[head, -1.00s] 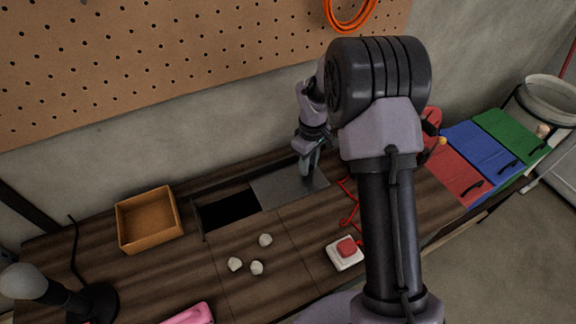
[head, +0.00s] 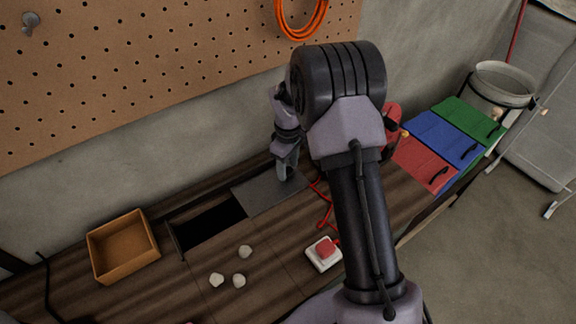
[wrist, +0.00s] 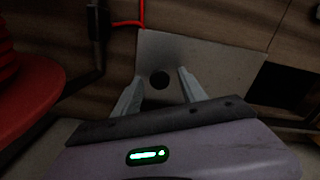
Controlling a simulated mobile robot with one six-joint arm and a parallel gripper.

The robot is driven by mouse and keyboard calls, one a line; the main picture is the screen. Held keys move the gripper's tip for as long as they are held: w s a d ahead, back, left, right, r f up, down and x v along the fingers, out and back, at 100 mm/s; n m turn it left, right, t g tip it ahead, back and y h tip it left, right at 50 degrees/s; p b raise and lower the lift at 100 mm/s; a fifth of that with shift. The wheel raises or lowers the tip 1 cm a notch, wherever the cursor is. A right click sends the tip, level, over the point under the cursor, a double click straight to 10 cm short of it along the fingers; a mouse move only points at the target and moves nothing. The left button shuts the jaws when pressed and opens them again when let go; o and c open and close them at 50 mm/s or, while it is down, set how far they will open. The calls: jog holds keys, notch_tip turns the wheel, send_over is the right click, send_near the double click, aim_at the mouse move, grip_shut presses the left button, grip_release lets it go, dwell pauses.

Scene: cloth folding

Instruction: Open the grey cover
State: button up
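The grey cover (head: 256,195) is a flat plate set in the wooden bench, beside a dark rectangular opening (head: 208,222) on its left. In the wrist view the cover (wrist: 215,55) lies beyond my fingers, and the dark opening (wrist: 278,84) is on the right. My gripper (head: 286,170) is over the cover's right part. In the wrist view my gripper (wrist: 160,76) has its two fingers spread apart, with a dark round spot (wrist: 159,81) on the cover between them. I cannot tell whether the spot is a hole or a knob, or whether the fingertips touch the plate.
An orange box (head: 124,246) and several pale lumps (head: 239,252) are left of and in front of the opening. A red button on a white base (head: 324,253) with a red cable is at the front right. Red, blue (head: 445,138) and green panels lie farther right.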

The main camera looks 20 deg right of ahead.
jog(key=shift+r, duration=0.1)
notch_tip(320, 180, up, 17)
jog(key=p, duration=0.5)
jog(key=shift+p, duration=0.35)
jog(key=shift+r, duration=0.1)
jog(key=s+a+r+m+t+b, duration=0.2)
jog(key=s+a+r+m+b, duration=0.15)
jog(key=s+r, duration=0.4)
jog(key=s+a+m+t+y+b, duration=0.1)
jog(key=s+m, duration=0.3)
jog(key=s, duration=0.7)
jog(key=s+a+m+t+y+b, duration=0.1)
jog(key=s+a+m, duration=0.3)
jog(key=s, duration=0.6)
jog(key=shift+s+a+t+b, duration=0.15)
jog(key=shift+s+t+b, duration=0.2)
jog(key=shift+t+b, duration=0.55)
jog(key=shift+f+m, duration=0.1)
jog(key=shift+m, duration=0.15)
